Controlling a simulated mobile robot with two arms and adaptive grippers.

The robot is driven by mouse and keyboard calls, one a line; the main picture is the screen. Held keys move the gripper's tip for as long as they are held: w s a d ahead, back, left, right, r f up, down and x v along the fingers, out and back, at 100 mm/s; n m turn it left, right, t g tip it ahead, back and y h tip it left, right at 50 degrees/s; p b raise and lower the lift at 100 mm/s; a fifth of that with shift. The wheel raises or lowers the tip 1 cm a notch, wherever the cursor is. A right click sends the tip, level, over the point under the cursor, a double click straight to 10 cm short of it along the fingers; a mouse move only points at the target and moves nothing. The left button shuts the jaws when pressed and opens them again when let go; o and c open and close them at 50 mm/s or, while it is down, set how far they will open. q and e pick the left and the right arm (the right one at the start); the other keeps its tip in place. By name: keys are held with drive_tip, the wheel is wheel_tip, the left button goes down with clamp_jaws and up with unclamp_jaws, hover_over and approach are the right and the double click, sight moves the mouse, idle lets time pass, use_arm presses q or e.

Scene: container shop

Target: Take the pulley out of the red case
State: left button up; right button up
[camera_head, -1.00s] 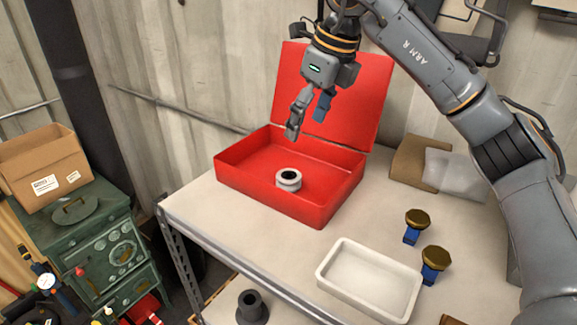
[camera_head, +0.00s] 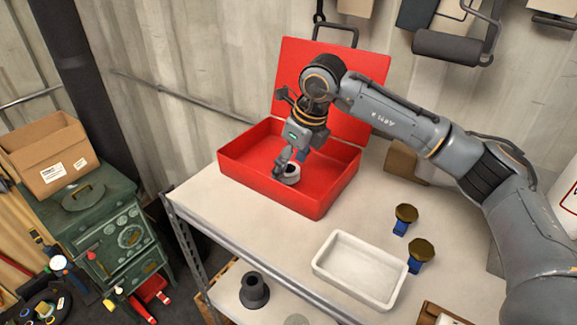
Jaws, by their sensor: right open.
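The red case (camera_head: 322,205) stands open on the pale bench, its lid raised at the back. The grey-white pulley (camera_head: 289,177) with a dark bore lies inside the case, toward its front right. My right gripper (camera_head: 287,166) is down inside the case at the pulley, its fingers open around or just over it. The fingers hide part of the pulley, and I cannot tell whether they touch it. My left gripper is not in view.
A white tray (camera_head: 331,276) sits on the bench in front of the case. Two blue, brass-topped knobs (camera_head: 401,226) stand to its right. A cardboard box (camera_head: 75,137) rests on a green stove at the left. A dark flanged part (camera_head: 254,298) is on the lower shelf.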

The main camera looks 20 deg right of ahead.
drive_tip(key=c, duration=1.2)
drive_tip(key=shift+r, duration=0.1)
